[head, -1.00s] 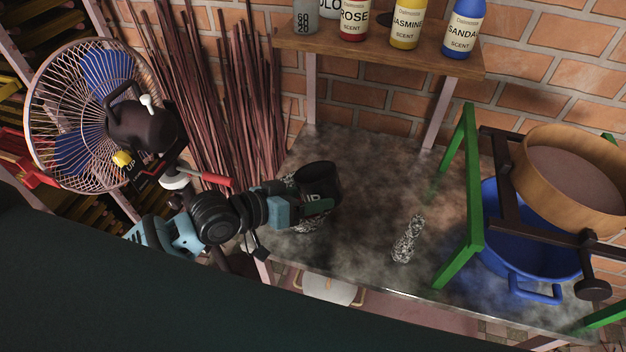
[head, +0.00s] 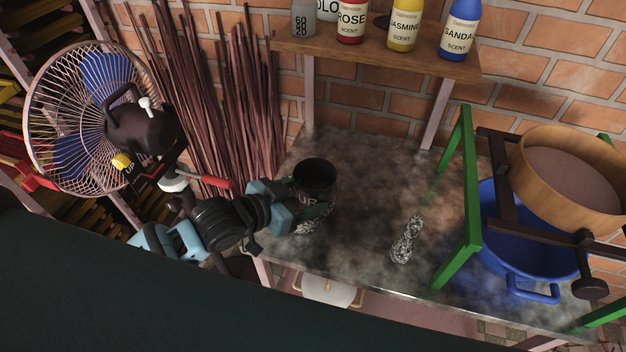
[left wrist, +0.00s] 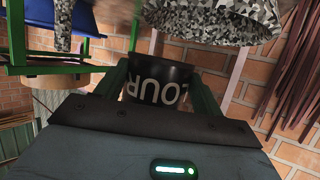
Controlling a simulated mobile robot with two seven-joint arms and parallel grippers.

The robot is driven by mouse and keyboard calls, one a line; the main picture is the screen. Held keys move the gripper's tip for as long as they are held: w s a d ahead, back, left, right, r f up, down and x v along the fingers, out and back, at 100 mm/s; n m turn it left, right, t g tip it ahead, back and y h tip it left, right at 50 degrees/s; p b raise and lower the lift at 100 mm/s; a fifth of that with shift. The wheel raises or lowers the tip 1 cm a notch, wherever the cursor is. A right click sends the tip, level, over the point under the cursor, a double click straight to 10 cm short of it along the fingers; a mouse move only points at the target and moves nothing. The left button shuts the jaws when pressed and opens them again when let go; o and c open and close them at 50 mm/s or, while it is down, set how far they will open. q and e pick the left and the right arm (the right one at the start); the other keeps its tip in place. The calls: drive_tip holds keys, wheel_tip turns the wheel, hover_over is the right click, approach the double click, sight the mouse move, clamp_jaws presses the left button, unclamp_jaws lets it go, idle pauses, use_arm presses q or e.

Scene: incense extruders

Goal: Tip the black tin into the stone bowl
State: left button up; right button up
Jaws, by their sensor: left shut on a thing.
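The black tin (head: 315,188), with pale lettering, is held between the fingers of my left gripper (head: 312,207). In the head view its dark mouth faces up and it looks close to upright. In the left wrist view the tin (left wrist: 158,84) sits between the green fingers with its lettering upside down. The grey speckled stone bowl (head: 306,228) is on the table below the tin, mostly hidden by the tin and gripper. The stone bowl shows larger in the left wrist view (left wrist: 215,20), apart from the tin. The tin's contents cannot be made out. My right gripper is out of view.
A green frame (head: 470,190) carries a wooden sieve (head: 535,195) over a blue basin (head: 505,245). A shelf (head: 380,57) with bottles overhangs the back. A fan (head: 70,130) stands left.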

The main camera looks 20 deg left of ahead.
sight(298, 184)
use_arm(q)
drive_tip(key=shift+r, duration=2.05)
